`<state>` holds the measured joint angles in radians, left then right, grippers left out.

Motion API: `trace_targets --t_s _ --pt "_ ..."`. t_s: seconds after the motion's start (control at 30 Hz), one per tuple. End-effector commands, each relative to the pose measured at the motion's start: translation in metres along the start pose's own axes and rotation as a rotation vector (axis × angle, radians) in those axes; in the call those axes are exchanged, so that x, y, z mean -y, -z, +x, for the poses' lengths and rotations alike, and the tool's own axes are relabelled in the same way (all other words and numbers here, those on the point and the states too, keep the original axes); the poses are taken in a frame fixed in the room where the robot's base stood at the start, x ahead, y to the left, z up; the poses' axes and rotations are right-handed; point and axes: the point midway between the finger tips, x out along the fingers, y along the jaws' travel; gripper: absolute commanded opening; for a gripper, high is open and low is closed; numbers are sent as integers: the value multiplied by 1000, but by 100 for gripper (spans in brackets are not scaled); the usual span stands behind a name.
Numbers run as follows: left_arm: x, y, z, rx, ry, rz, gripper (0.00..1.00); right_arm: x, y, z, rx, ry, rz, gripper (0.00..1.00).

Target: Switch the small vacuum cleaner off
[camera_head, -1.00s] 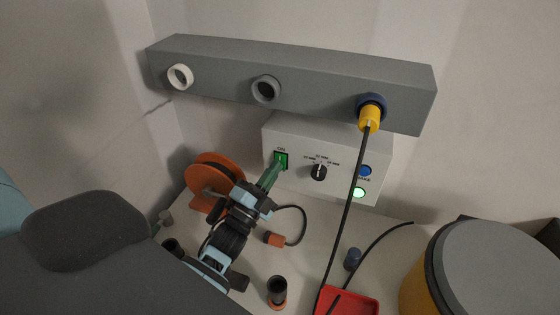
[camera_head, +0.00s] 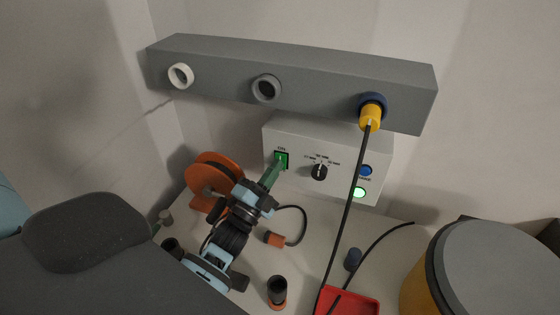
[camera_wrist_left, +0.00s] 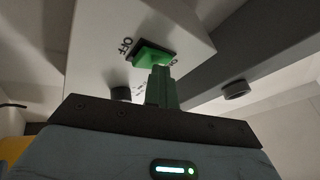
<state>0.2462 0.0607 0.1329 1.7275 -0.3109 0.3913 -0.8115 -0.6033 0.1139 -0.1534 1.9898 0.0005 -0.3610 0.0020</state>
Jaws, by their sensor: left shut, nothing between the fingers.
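A white control box (camera_head: 340,160) stands under the grey bar. A green rocker switch (camera_head: 281,157) is on its front, and it also shows in the left wrist view (camera_wrist_left: 152,56), with the word OFF beside it. My left gripper (camera_head: 278,166) is shut and empty, its green fingertips (camera_wrist_left: 161,70) at the switch, overlapping its lower edge. I cannot tell if they touch it. A round lamp (camera_head: 358,192) on the box glows green. A yellow drum with a grey lid (camera_head: 495,265) is at the right; I cannot tell if it is the vacuum cleaner. My right gripper is out of view.
The grey bar (camera_head: 230,70) has several ports; a yellow plug (camera_head: 369,118) with a black cable sits in the right one. A black knob (camera_head: 319,172) is right of the switch. An orange reel (camera_head: 212,180), a black cup (camera_head: 277,288) and a red tray (camera_head: 350,302) are on the bench.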

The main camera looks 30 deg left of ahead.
Motion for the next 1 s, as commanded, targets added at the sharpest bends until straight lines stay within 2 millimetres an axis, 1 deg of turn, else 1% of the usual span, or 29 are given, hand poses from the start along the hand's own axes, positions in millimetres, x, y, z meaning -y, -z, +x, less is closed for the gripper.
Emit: trace_targets --t_s 0.03,0.3,1.0 --pt "2 -2 4 3 4 3 0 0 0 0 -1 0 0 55" --pt "2 -4 7 4 5 4 0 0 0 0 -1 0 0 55" --pt "2 -6 9 7 6 6 0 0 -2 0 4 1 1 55"
